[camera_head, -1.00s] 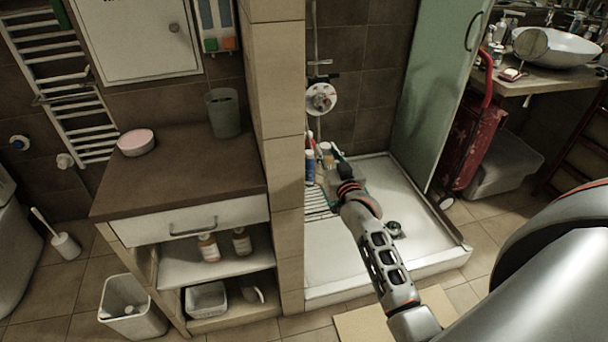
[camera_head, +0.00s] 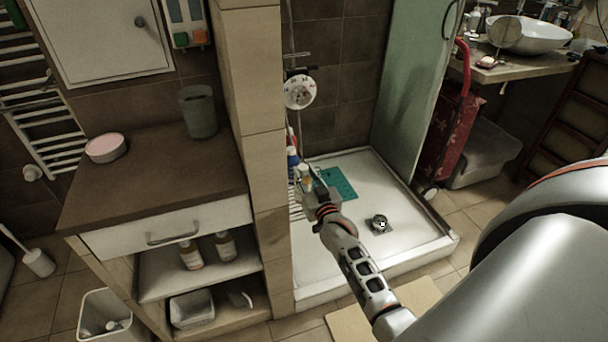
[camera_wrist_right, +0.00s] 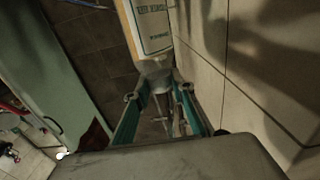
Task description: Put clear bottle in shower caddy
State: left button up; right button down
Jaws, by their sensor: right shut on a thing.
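My right gripper (camera_head: 315,190) is over the left side of the shower tray, close to the tiled partition. In the wrist view its two fingers (camera_wrist_right: 160,98) are shut on the neck of the clear bottle (camera_wrist_right: 152,28), which has a pale label with green print and yellowish edges. In the head view the bottle is small and mostly hidden by the gripper. A white wire rack, which looks like the shower caddy (camera_head: 296,208), shows partly behind the partition edge. Several bottles (camera_head: 292,160) stand there. Whether the held bottle touches the rack cannot be told. My left gripper is not in view.
The tiled partition (camera_head: 252,130) stands just left of the gripper. A teal mat (camera_head: 338,183) and a drain (camera_head: 380,224) are in the white shower tray (camera_head: 408,205), otherwise clear on the right. A green glass panel (camera_head: 412,90) bounds the shower's right side.

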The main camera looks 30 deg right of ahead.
jog(key=shift+r, duration=0.2)
jog(key=shift+f, duration=0.3)
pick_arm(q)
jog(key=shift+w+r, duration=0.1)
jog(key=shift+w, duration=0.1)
pick_arm(e)
jog(key=c, duration=1.7)
grip_release()
jog(key=shift+r, duration=0.25)
jog(key=p+v, duration=0.2)
jog(key=v, duration=1)
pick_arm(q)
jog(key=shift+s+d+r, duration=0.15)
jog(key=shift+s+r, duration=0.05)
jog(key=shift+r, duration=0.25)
pick_arm(e)
jog(key=s+a+f+n+g+y, duration=0.3)
jog(key=s+a+f, duration=0.4)
jog(key=s+a, duration=0.2)
jog(key=s+a+f+n+g+y, duration=0.3)
jog(key=s+a+f, duration=0.4)
jog(key=s, duration=0.6)
jog(key=a+n+y, duration=0.1)
jog(key=a, duration=0.1)
jog(key=shift+s+a+g, duration=0.2)
jog(key=shift+a+g, duration=0.1)
jog(key=shift+g, duration=0.1)
